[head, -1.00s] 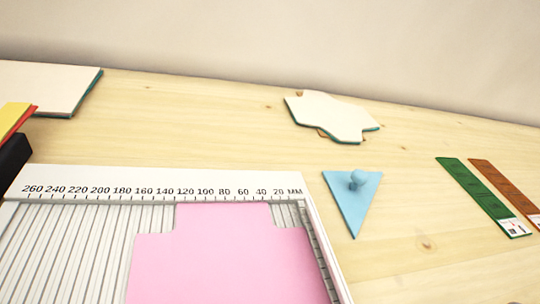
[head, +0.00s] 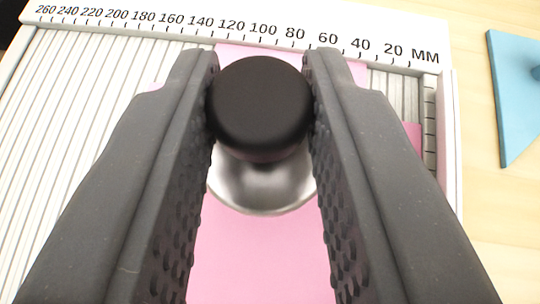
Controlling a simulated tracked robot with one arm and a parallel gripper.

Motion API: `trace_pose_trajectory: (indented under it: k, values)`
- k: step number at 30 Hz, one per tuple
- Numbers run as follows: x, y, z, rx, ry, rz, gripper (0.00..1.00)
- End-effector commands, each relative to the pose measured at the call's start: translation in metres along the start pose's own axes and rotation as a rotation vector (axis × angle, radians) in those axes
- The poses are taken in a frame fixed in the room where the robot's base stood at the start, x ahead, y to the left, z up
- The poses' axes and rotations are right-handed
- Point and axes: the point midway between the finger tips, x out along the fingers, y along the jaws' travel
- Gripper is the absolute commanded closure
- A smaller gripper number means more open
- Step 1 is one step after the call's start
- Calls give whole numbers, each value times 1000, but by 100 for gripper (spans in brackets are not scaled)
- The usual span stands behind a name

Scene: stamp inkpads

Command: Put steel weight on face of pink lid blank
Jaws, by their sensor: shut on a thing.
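My gripper (head: 261,100) is shut on the black knob of the steel weight (head: 262,188), with one finger on each side of the knob. The weight's shiny round steel base shows below the knob, over the pink lid blank (head: 260,262). I cannot tell whether the base touches the pink face or hangs just above it. The pink lid blank lies flat on the white scoring board, and my fingers hide much of its sides.
The white scoring board (head: 455,150) has grooves and a millimetre scale along its far edge. A light blue triangle (head: 512,105) with a knob lies on the wooden table to the right. Bare wood (head: 500,225) shows near it.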

Motion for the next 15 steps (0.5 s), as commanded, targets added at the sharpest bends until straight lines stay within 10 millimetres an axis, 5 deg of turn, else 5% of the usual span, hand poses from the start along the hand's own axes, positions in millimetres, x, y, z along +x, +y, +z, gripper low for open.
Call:
trace_pose_trajectory:
  k: [6,15]
  values:
    - [13,1,24,1,0,1,100]
    - [15,1,27,1,3,1,100]
